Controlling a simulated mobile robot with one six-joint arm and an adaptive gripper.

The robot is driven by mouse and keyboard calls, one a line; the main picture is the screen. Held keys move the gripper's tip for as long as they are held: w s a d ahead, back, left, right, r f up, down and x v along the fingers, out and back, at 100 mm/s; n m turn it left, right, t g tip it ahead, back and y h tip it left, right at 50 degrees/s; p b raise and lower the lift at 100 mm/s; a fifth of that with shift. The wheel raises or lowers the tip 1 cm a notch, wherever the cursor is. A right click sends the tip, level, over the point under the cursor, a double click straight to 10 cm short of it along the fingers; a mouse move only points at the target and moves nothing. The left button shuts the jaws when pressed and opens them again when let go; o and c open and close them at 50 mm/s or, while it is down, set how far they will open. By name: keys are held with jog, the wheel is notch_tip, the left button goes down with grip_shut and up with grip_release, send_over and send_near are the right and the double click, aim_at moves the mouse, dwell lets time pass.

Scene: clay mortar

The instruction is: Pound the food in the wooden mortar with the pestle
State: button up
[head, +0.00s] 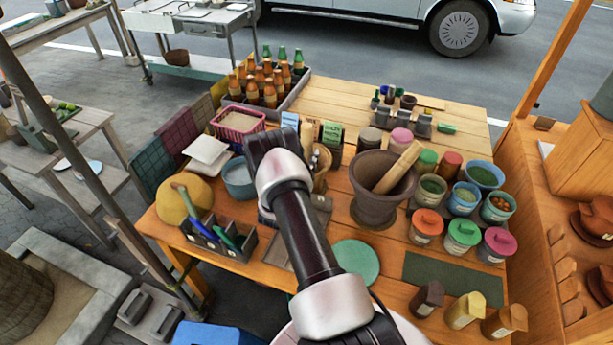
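The mortar (376,208) is a dark brown, wide-rimmed bowl on a foot, standing upright on the wooden table right of the middle. The pestle (399,168) is a light wooden rod leaning in it, its upper end sticking out over the rim to the upper right. Its lower end and any food inside are too dark or hidden to make out. My arm reaches up from the bottom middle and stays left of the mortar, apart from it. My gripper's fingers are hidden behind the arm's own wrist, so their state does not show.
Several lidded jars and bowls (463,232) crowd the mortar's right side. A green round plate (357,262) lies in front of it. A crate of bottles (296,93) stands at the back left. A dark green mat (446,279) lies bare at the front right.

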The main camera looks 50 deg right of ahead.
jog(key=shift+o, duration=0.6)
jog(key=shift+f, duration=0.1)
jog(key=shift+a, duration=0.1)
jog(key=v, duration=1.2)
